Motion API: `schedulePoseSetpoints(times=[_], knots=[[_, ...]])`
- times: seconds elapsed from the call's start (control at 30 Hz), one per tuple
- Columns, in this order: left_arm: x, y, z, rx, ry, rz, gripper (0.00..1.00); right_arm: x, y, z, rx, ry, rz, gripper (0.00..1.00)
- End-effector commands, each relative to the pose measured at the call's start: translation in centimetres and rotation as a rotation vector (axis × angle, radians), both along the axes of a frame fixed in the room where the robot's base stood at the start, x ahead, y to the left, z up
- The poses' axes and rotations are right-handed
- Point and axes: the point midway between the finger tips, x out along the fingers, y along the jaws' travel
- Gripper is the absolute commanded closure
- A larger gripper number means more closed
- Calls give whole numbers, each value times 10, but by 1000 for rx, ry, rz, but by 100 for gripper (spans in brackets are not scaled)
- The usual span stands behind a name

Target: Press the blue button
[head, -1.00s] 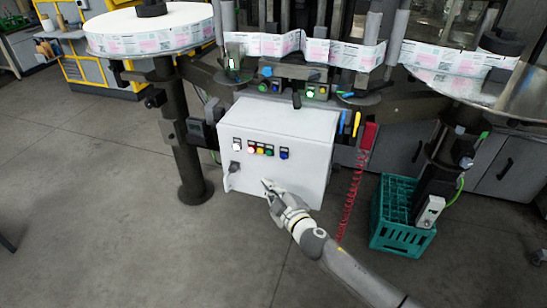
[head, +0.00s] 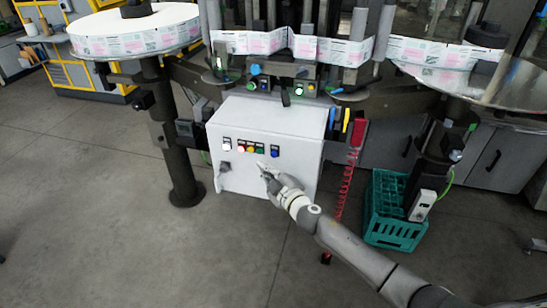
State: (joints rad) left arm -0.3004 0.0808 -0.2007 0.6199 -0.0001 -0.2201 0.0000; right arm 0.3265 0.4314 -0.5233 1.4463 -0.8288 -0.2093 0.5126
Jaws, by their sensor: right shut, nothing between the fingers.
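The blue button (head: 275,152) is at the right end of a row of buttons on the front of a white control box (head: 300,128). My right gripper (head: 262,167) is shut and empty. In the picture its tips are just below and left of the blue button, in front of the box's face. I cannot tell whether the tips touch the box. The blue button is not covered. My left gripper is not in view.
Other buttons and a black rotary switch (head: 224,167) sit left of the blue button. A teal crate (head: 392,228) stands on the floor at the right, with a red coiled hose (head: 344,190) beside it. A label reel (head: 135,32) is at the upper left. The floor at front left is clear.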

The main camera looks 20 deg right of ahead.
Motion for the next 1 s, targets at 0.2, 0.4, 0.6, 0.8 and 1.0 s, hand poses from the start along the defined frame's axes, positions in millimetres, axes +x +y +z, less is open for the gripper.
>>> schedulePoseSetpoints(times=[0.2,0.4,0.6,0.8,1.0], knots=[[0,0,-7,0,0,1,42,21,-14,-1,-1,0,-1,100],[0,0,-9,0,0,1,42,27,-19,0,-1,0,-1,100],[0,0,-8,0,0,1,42,28,-19,1,-1,0,-1,100],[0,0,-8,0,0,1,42,28,-19,0,-1,0,-1,100],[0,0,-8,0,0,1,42,28,-19,0,-1,0,-1,100]])
